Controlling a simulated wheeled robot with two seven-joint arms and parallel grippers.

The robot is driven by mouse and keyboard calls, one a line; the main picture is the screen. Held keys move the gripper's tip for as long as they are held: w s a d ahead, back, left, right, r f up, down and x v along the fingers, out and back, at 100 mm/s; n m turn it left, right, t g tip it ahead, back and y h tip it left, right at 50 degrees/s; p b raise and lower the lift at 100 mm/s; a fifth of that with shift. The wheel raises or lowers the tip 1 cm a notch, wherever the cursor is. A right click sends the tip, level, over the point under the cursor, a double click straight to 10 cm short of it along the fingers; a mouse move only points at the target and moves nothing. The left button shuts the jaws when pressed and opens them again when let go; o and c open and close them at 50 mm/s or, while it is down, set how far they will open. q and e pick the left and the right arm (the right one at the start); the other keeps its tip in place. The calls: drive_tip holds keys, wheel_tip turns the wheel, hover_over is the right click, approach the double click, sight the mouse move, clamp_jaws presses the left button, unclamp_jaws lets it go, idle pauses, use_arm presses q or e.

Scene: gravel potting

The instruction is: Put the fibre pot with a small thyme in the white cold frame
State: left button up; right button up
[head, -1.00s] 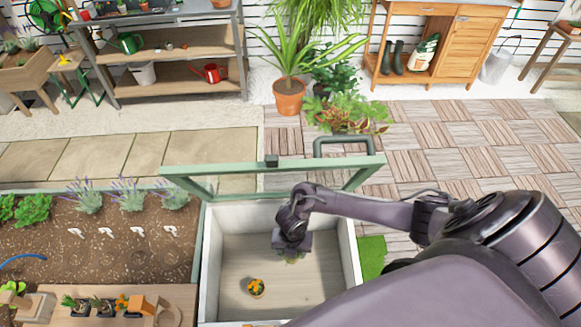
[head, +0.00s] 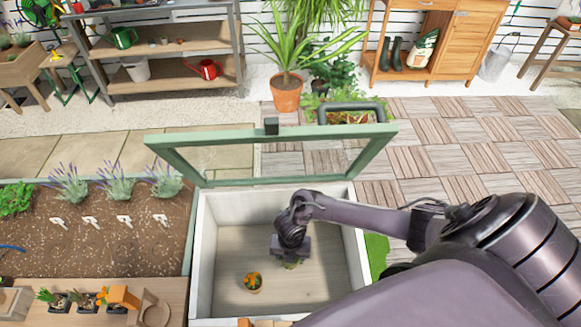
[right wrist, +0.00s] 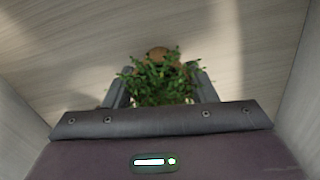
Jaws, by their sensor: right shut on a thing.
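The white cold frame (head: 207,245) stands in the lower middle of the head view, its green-framed lid (head: 270,131) raised open. My right gripper (head: 291,259) is down inside it, in the right half. In the right wrist view the gripper (right wrist: 162,90) is shut on the fibre pot (right wrist: 158,54) with a small thyme (right wrist: 160,82). The leafy thyme fills the space between the fingers and hides most of the pot. Whether the pot touches the frame's floor I cannot tell. My left gripper is not in view.
A small pot with orange flowers (head: 251,281) stands on the cold frame's floor, left of my right gripper. A wooden bench (head: 178,292) with several small plants is at the lower left. The floor behind the flowers is clear.

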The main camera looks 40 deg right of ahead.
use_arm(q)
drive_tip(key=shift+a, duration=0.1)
use_arm(e)
drive_tip(key=shift+f, duration=0.1)
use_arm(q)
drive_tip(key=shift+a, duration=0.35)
use_arm(e)
drive_tip(key=o, duration=1)
drive_tip(key=shift+r, duration=0.3)
wheel_tip(320, 180, up, 7)
drive_tip(key=shift+r+p, duration=0.1)
drive_tip(key=shift+p, duration=0.3)
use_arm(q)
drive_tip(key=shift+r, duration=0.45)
